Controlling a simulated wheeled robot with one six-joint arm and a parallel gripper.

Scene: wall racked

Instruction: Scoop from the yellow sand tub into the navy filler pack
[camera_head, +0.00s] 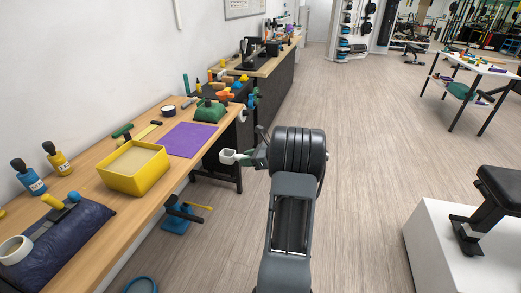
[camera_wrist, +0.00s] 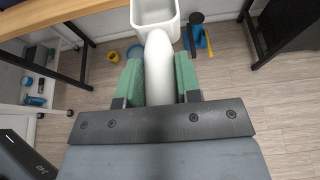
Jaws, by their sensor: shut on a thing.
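The yellow tub (camera_head: 120,181) stands on the wooden bench and holds pale sand. A navy pack (camera_head: 82,225) lies on the same bench at the lower left, nearer the picture's bottom than the tub. My gripper (camera_head: 248,157) is off the bench's right side, over the floor. Its green fingers are shut on the handle of a white scoop (camera_head: 229,156). In the wrist view the scoop (camera_wrist: 159,58) points away from my gripper (camera_wrist: 159,78), and the part of its bowl that shows looks empty. The bowl's far end is cut off by the frame.
A purple mat (camera_head: 188,139) lies beyond the tub, with a green-based item (camera_head: 210,111) behind it. Blue and yellow bottles (camera_head: 57,159) stand by the wall. A white ring (camera_head: 15,249) is by the pack.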

